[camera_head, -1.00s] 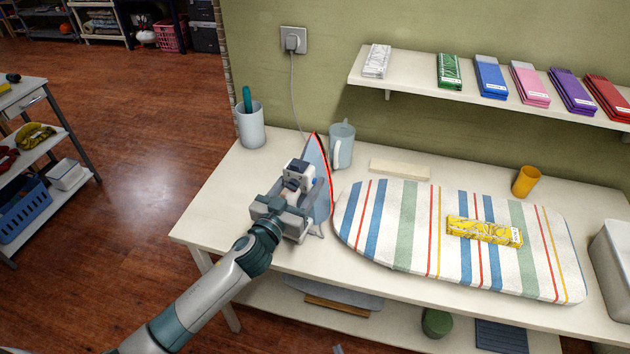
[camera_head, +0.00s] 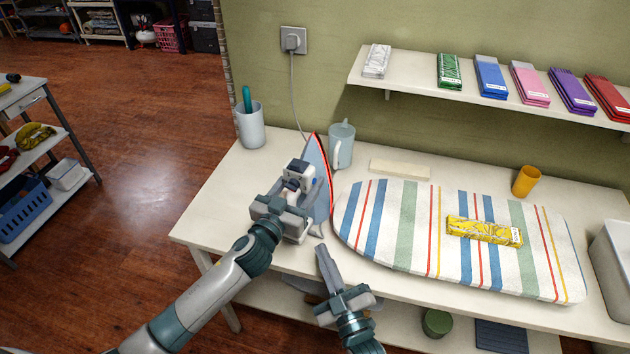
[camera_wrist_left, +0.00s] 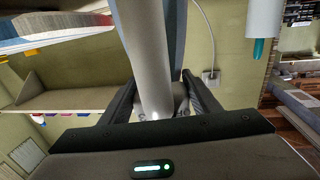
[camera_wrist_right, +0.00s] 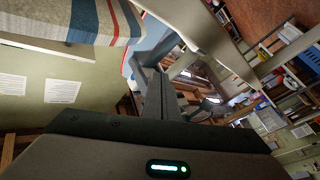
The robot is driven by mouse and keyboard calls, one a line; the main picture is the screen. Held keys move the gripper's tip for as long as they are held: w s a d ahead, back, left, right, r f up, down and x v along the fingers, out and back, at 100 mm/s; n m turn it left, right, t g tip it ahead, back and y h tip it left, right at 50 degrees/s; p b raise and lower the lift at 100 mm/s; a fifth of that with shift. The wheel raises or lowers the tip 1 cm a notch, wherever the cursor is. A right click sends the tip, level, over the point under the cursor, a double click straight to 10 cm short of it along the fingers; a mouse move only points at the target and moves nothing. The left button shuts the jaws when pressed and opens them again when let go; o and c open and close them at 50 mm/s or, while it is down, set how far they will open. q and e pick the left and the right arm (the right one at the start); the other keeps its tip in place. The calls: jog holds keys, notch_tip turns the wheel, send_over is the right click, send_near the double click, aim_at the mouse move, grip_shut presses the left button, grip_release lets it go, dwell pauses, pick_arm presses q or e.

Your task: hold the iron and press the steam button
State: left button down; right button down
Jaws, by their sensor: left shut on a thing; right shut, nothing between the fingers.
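My left gripper (camera_head: 291,203) is shut on the iron's handle, which also shows between the fingers in the left wrist view (camera_wrist_left: 150,65). The steam button cannot be made out clearly; a small blue part (camera_head: 315,183) shows on the iron's body. My right gripper (camera_head: 323,252) is shut and empty. It is in front of the table's front edge, below and right of the iron, apart from it.
A striped ironing board (camera_head: 408,235) with a yellow packet (camera_head: 484,231) lies right of the iron. A blue-grey jug (camera_head: 341,147) stands close behind the iron. A white cup (camera_head: 250,128) is at the back left. The cord runs to a wall socket (camera_head: 294,40).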

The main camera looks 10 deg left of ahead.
jog(key=w+d+r+n, duration=0.1)
jog(key=w+d+r, duration=0.2)
jog(key=w+r, duration=0.1)
jog(key=w+d+r+n+g+h, duration=0.1)
jog(key=w+d+r+n, duration=0.1)
jog(key=w+d+r, duration=0.2)
notch_tip(320, 180, up, 4)
jog(key=shift+w+d+f+h, duration=0.25)
jog(key=shift+w+d+h, duration=0.05)
jog(key=shift+w, duration=0.15)
jog(key=shift+a, duration=0.2)
jog(key=w+a, duration=0.1)
jog(key=a, duration=0.7)
jog(key=shift+w+a, duration=0.15)
jog(key=shift+w, duration=0.15)
jog(key=shift+w+a, duration=0.2)
jog(key=shift+a, duration=0.55)
dwell(2.4)
jog(key=shift+d, duration=0.2)
jog(key=shift+s+d, duration=0.15)
jog(key=shift+d, duration=0.4)
jog(key=shift+d, duration=0.1)
jog(key=shift+s+d, duration=0.25)
jog(key=shift+d, duration=0.95)
jog(key=shift+s+d, duration=0.25)
jog(key=shift+d, duration=0.95)
